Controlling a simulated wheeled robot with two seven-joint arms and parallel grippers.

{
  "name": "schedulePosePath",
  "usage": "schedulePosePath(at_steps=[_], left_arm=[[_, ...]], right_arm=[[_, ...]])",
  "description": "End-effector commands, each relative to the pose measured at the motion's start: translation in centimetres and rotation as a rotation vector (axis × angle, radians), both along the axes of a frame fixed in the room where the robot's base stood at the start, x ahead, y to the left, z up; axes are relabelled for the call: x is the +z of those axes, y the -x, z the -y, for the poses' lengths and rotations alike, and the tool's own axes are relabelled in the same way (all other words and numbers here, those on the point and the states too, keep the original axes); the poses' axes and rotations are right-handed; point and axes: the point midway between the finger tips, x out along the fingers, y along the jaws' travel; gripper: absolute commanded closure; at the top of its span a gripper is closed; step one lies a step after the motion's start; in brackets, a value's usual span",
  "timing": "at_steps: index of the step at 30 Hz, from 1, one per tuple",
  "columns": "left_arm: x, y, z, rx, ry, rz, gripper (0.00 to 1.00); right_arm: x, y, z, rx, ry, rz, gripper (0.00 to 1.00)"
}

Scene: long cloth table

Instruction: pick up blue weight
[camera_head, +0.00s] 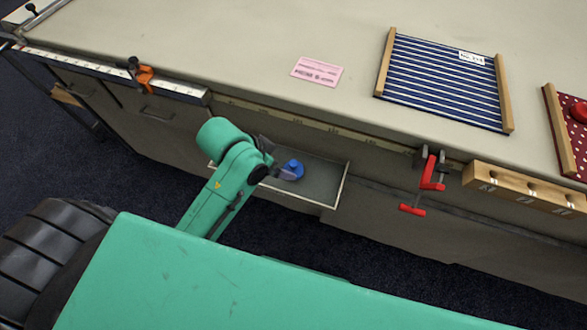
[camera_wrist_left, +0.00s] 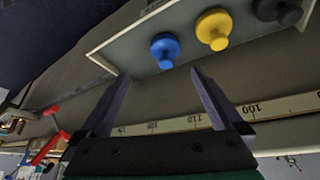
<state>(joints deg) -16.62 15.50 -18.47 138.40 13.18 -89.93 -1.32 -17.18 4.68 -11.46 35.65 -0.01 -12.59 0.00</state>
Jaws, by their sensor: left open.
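The blue weight (camera_head: 293,168) sits in an open drawer (camera_head: 342,186) below the table's front edge. In the left wrist view the blue weight (camera_wrist_left: 165,50) stands beside a yellow weight (camera_wrist_left: 213,28) and a dark weight (camera_wrist_left: 280,10). My left gripper (camera_head: 283,172) reaches over the drawer in the head view, close to the blue weight. In the left wrist view its two fingers (camera_wrist_left: 160,90) are spread with nothing between them, and the blue weight lies beyond their tips. In the head view my arm hides the left part of the drawer. My right gripper is not in view.
The table edge with a measuring tape (camera_head: 330,131) runs just behind the drawer. A red clamp (camera_head: 432,172) hangs from the edge to the right. An orange clamp (camera_head: 144,76) is at the left. A pink card (camera_head: 317,71) and a striped blue tray (camera_head: 440,85) lie on the tabletop.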

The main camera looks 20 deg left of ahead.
Motion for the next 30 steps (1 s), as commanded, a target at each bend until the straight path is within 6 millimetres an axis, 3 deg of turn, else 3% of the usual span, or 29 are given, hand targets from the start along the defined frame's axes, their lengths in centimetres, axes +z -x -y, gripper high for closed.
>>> schedulePosePath(at_steps=[1,6,10,13,15,18,21,25,30], left_arm=[[0.9,-1.1,1.5,-0.073,0.005,0.028,0.0],[3.0,-3.0,6.9,-0.352,0.001,0.074,0.0],[3.6,-3.7,8.8,-0.572,-0.073,0.061,0.0],[3.5,-4.4,7.4,-0.698,-0.171,-0.003,0.0],[3.4,-4.9,5.1,-0.734,-0.231,-0.066,0.0],[3.6,-5.4,2.1,-0.734,-0.276,-0.14,0.0],[3.6,-5.6,0.6,-0.725,-0.287,-0.177,0.0],[1.7,-5.5,0.6,-0.724,-0.285,-0.189,0.0],[-2.7,-5.7,1.4,-0.725,-0.285,-0.187,0.0]], right_arm=[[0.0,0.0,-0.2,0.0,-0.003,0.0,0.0],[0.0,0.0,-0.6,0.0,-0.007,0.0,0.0],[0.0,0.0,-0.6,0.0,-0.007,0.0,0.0],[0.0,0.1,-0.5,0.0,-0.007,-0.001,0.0],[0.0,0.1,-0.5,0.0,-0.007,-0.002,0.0],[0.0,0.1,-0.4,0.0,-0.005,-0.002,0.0],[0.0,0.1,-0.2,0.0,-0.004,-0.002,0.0],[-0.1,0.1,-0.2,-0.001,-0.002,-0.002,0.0],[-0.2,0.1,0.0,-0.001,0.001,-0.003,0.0]])
